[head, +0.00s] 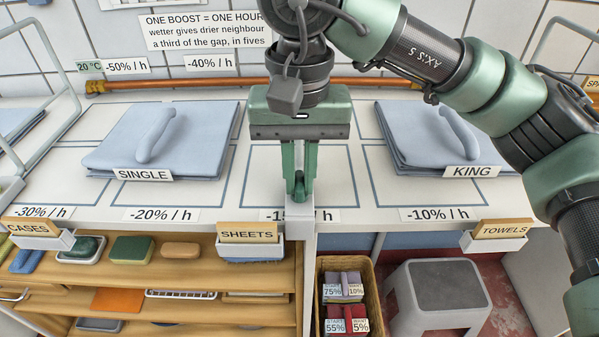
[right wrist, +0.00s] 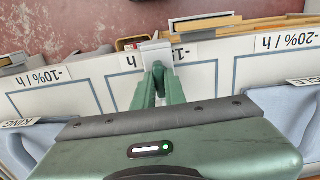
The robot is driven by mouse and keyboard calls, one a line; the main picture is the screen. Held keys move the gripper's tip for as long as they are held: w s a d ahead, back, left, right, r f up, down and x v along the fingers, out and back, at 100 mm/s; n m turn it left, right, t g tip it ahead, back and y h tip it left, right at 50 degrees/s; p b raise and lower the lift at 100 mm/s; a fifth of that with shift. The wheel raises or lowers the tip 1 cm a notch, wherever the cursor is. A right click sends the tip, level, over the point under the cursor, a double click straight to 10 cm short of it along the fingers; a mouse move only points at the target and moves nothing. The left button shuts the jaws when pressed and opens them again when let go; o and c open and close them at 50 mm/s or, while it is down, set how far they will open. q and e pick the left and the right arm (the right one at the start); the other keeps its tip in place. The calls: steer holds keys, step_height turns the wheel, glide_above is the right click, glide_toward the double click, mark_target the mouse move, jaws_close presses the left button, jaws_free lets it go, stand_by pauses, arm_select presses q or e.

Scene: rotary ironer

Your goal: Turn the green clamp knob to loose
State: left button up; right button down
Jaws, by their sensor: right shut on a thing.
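The green clamp knob (head: 299,190) sits on top of a pale grey clamp (head: 299,214) at the front edge of the white table. My right gripper (head: 299,183) comes down from above and is shut on the knob, one finger on each side. The fingers hide much of the knob, and I cannot tell how far it is turned. In the right wrist view the fingertips (right wrist: 158,76) close around the knob (right wrist: 158,68), with the clamp (right wrist: 155,50) just beyond. My left gripper is not in view.
Folded blue cloths marked SINGLE (head: 160,140) and KING (head: 430,140) lie on either side. A copper pipe (head: 220,84) runs along the back. Below are a wooden shelf (head: 180,255), a basket (head: 366,283) and a grey stool (head: 437,285).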

mark_target(300, 179)
steer(key=c, duration=1.5)
jaws_free()
steer(key=shift+o, duration=0.2)
steer(key=shift+r, duration=0.2)
step_height(300, 179, up, 6)
steer(key=shift+r+p, duration=0.15)
steer(key=shift+p, duration=0.5)
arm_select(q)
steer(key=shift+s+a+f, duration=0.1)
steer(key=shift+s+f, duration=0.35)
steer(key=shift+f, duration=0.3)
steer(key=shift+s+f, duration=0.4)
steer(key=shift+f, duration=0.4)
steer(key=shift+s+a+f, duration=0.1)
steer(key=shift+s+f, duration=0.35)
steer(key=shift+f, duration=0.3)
arm_select(e)
steer(key=shift+r, duration=0.6)
steer(key=shift+r, duration=0.1)
